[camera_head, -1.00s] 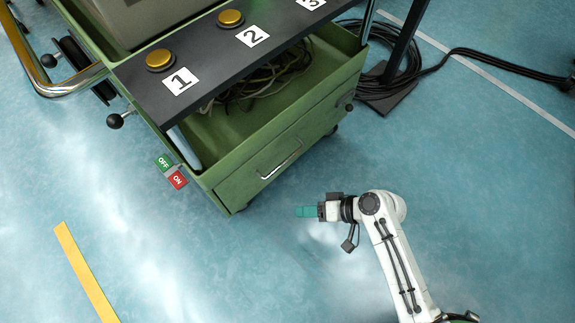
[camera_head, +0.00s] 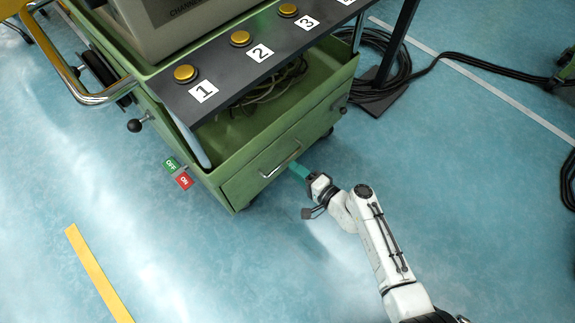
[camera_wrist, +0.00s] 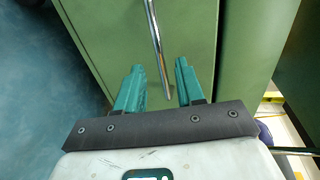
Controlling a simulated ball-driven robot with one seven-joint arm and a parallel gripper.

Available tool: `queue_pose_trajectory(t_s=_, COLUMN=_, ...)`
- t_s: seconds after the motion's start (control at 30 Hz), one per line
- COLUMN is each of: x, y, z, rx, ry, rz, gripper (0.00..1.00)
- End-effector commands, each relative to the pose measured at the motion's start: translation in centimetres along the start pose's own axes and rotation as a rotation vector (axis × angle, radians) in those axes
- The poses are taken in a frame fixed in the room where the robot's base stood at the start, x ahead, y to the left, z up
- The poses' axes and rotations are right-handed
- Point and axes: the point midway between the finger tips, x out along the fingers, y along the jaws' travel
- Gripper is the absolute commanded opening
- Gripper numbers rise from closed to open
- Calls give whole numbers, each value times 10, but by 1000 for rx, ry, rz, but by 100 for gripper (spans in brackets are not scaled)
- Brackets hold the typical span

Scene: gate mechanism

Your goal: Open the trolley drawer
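The green trolley (camera_head: 229,190) stands at the upper middle of the head view. Its drawer (camera_head: 247,189) is flush in the front, with a thin metal bar handle (camera_head: 281,165). In the wrist view the drawer front (camera_wrist: 110,40) fills the upper middle, and the handle (camera_wrist: 156,40) runs down between the two teal fingers. My gripper (camera_head: 296,170) is close to the right part of the drawer front, near the handle. In the wrist view my gripper (camera_wrist: 158,76) is open, its fingers apart on either side of the handle's line. I cannot tell whether they touch the handle.
A black shelf with numbered buttons (camera_head: 240,38) overhangs the trolley's open tray (camera_head: 235,130). An OFF/ON switch (camera_head: 178,172) sticks out at the left side. Black cables (camera_head: 375,85) lie by a stand base on the right. The floor in front is clear.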

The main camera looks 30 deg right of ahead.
Motion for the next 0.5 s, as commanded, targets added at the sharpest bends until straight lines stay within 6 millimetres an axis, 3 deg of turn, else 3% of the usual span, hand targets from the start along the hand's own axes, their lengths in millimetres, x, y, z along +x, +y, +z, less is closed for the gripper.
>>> queue_pose_trajectory(t_s=0.2, x=33, y=1, z=0, rx=-1, ry=-2, rz=0, gripper=38)
queue_pose_trajectory(t_s=0.5, x=46, y=0, z=0, rx=-1, ry=-1, rz=1, gripper=38)
